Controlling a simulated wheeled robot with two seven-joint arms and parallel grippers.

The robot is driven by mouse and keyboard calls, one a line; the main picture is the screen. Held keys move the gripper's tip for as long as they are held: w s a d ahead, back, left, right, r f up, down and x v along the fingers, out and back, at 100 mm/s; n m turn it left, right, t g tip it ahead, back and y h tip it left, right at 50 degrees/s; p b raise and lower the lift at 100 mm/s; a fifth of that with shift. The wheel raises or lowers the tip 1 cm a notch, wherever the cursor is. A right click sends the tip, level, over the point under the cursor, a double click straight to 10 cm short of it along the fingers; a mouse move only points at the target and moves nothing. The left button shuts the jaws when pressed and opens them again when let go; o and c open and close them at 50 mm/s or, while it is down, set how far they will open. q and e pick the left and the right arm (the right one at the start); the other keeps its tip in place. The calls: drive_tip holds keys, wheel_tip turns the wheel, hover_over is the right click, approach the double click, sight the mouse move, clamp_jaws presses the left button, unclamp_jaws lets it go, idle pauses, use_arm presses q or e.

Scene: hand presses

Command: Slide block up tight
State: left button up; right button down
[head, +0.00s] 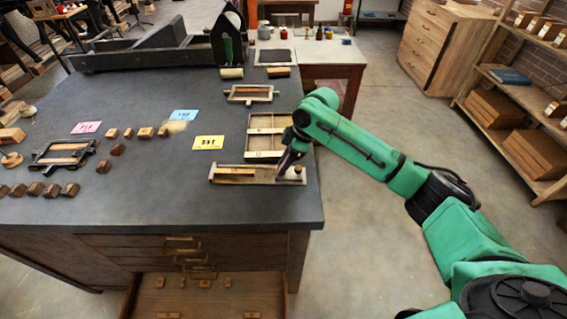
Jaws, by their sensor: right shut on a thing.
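A narrow wooden tray (257,181) lies near the front right of the dark table. A pale wooden strip (236,171) lies in its left part. A cream, rounded piece (295,171) shows at its right end. My right gripper (281,171) points down into the right part of this tray, left of the cream piece. It is shut on a small block that its fingers mostly hide. I cannot tell whether the block touches anything beside it. My left gripper is not in view.
A divided wooden case (250,142) lies just behind the tray. Yellow (208,142), blue (184,115) and pink (86,127) cards lie to the left. Several small blocks and a dark frame (45,157) are farther left. The table's front middle is clear. An open drawer (205,301) juts out below.

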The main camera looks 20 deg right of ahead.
drive_tip(key=shift+r, duration=0.1)
drive_tip(key=a, duration=0.1)
drive_tip(key=w+a+p, duration=0.1)
drive_tip(key=a, duration=0.3)
drive_tip(key=shift+w+a+p, duration=0.2)
drive_tip(key=shift+w+p, duration=0.15)
drive_tip(key=shift+w, duration=0.05)
drive_tip(key=shift+w+a, duration=0.15)
drive_tip(key=shift+a, duration=0.1)
drive_tip(key=shift+d, duration=0.1)
drive_tip(key=c, duration=0.7)
unclamp_jaws()
drive_tip(key=b+v, duration=0.1)
drive_tip(key=v, duration=0.8)
drive_tip(key=b+v, duration=0.1)
drive_tip(key=v, duration=0.4)
drive_tip(key=shift+s+d+r+b, duration=0.15)
drive_tip(key=shift+s+r+b, duration=0.05)
drive_tip(key=shift+s+b, duration=0.1)
